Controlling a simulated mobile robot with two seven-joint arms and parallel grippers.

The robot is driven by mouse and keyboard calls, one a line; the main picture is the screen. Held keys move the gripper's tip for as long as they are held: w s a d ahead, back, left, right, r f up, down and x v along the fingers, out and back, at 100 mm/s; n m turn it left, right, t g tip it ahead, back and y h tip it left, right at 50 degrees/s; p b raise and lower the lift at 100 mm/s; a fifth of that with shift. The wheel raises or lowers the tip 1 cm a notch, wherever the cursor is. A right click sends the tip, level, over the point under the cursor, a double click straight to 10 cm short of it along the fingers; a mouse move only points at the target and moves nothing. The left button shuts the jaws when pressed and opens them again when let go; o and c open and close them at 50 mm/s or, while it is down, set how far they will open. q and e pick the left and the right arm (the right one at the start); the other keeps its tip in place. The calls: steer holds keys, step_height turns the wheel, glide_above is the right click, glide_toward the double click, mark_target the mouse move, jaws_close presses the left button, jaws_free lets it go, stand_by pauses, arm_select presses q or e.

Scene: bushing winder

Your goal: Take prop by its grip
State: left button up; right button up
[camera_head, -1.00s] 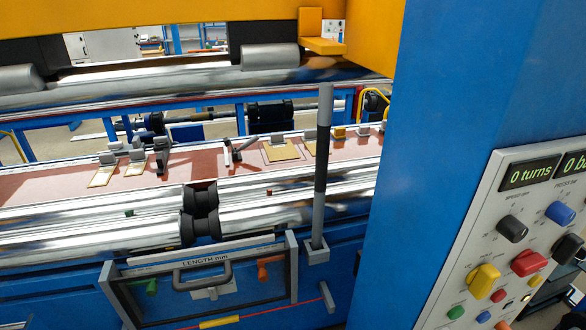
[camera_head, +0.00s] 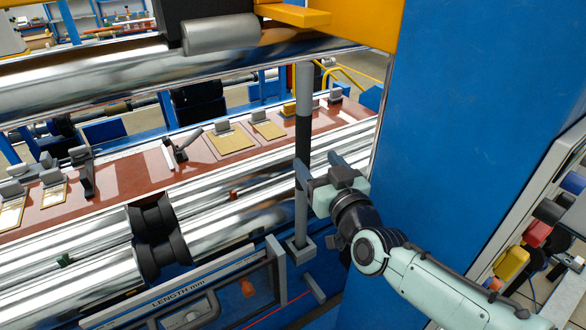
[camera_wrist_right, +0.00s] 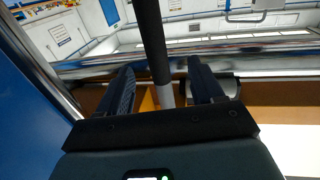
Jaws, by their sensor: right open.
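The prop is a slim upright post with grey ends and a black grip (camera_head: 302,135) in its middle. Its foot sits in a grey square socket (camera_head: 300,250) at the machine's front. My right gripper (camera_head: 319,167) is open at the prop, around the lower end of the black grip. In the right wrist view the prop's black grip (camera_wrist_right: 152,45) runs between the two open fingers (camera_wrist_right: 163,88), with gaps showing on both sides. A light grey stretch of the post shows lower between them. My left gripper is in neither view.
A blue column (camera_head: 470,110) stands right of the prop, close to my right forearm. Shiny rollers (camera_head: 235,225) lie left of it. A yellow beam (camera_head: 365,22) and a large roller (camera_head: 100,85) are above. A control panel (camera_head: 530,220) is at the right.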

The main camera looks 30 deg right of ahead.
mark_target(303, 145)
steer(key=w, duration=0.2)
steer(key=w+p, duration=0.1)
steer(key=w, duration=0.3)
steer(key=shift+w+d+f, duration=0.1)
steer(key=shift+w+d, duration=0.15)
steer(key=shift+d, duration=0.15)
steer(key=w, duration=0.1)
steer(key=w+d+p, duration=0.1)
steer(key=w, duration=0.1)
steer(key=w+p, duration=0.1)
steer(key=shift+w+d+f, duration=0.15)
steer(key=shift+w+f, duration=0.1)
steer(key=shift+w, duration=0.15)
steer(key=shift+w+f, duration=0.1)
steer(key=shift+w, duration=0.2)
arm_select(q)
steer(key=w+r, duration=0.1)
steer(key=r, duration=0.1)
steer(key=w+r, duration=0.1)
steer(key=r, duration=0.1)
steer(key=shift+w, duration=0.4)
arm_select(e)
steer(key=shift+s, duration=0.15)
steer(key=shift+s, duration=0.1)
steer(key=shift+c, duration=1.2)
jaws_close()
